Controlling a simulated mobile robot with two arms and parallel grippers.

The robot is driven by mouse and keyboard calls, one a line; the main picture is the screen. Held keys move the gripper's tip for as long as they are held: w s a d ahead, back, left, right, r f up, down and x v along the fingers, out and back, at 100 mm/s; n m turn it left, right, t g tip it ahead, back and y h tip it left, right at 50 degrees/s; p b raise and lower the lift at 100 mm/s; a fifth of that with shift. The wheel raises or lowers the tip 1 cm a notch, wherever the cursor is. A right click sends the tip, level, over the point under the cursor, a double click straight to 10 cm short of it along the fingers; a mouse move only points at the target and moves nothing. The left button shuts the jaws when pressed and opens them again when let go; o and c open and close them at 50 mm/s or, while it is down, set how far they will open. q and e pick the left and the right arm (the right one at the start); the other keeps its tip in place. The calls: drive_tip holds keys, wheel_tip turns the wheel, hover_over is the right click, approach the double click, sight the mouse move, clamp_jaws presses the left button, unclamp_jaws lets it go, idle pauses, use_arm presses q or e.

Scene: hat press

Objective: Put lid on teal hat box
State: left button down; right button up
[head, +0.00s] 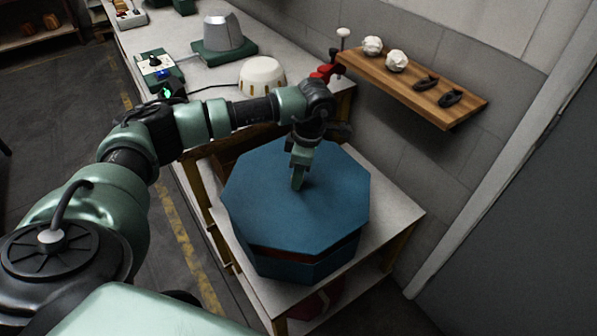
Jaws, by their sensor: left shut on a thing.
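The teal octagonal lid (258,205) lies over the teal hat box (292,268) on a low white table. A dark red strip shows between the lid's front right edge and the box, so a gap is visible there. The front wall of the box shows; the rest is hidden under the lid. My left gripper (298,178) points down at the middle of the lid and is shut on it, at a part hidden by the fingers. My right gripper is not in view.
The low table (392,212) has bare room at the right. A long workbench behind holds a white ribbed dome (262,76) and a grey hat form (222,34). A wooden wall shelf (440,98) with small items stands out at the right.

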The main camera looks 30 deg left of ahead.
use_arm(q)
wheel_tip(320, 180, down, 6)
drive_tip(key=b, duration=0.3)
drive_tip(key=shift+r, duration=0.15)
drive_tip(key=shift+f+b, duration=0.3)
drive_tip(key=shift+b, duration=0.2)
drive_tip(key=c, duration=1)
unclamp_jaws()
drive_tip(key=r, duration=0.5)
drive_tip(key=d+r, duration=0.1)
drive_tip(key=r, duration=0.1)
drive_tip(key=shift+w+d+r+b, duration=0.1)
drive_tip(key=shift+w+r+b, duration=0.15)
drive_tip(key=shift+r+b, duration=0.15)
